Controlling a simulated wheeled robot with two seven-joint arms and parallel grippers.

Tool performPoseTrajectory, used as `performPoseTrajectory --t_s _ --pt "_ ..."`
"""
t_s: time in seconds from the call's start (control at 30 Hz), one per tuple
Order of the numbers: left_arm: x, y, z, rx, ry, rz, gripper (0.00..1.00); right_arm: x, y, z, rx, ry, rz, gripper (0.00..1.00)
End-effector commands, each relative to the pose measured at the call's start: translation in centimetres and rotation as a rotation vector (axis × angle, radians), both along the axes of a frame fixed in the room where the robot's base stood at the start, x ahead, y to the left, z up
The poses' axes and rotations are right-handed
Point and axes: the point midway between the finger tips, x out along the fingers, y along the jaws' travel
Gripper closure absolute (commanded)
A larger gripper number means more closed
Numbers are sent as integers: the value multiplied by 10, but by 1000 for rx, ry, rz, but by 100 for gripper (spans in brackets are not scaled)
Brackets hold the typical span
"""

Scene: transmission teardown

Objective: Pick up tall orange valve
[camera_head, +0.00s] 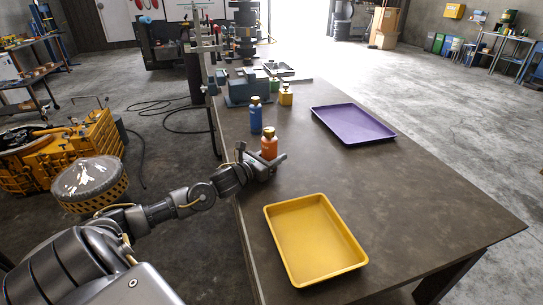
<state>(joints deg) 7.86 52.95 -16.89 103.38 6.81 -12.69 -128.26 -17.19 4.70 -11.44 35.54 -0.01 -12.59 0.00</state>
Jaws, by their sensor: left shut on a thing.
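The orange valve (269,146) is bottle-shaped with a dark gold cap and stands upright near the left edge of the table. My left gripper (268,161) comes in from the left and is shut on the orange valve, low on its body. The fingers hide the valve's lower part, and I cannot tell whether its base touches the table. My right gripper is out of view.
A blue bottle-shaped valve (256,115) stands just behind the orange one. A yellow tray (317,281) lies in front and a purple tray (352,123) at back right. The table's right side is clear.

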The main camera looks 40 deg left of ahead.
Motion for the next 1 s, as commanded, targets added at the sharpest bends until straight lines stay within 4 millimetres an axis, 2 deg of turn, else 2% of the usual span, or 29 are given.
performPoseTrajectory --t_s 0.23,0.37,0.67,0.87,1.0 --pt "0 1 15 2 -8 0 92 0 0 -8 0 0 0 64" --pt "0 0 33 4 -12 -2 92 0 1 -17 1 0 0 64" --pt "-47 23 92 12 -1 -4 92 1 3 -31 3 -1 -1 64" --pt "-65 32 98 5 1 -3 92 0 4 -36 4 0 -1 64" --pt "-74 38 107 -3 1 -1 92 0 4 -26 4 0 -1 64"
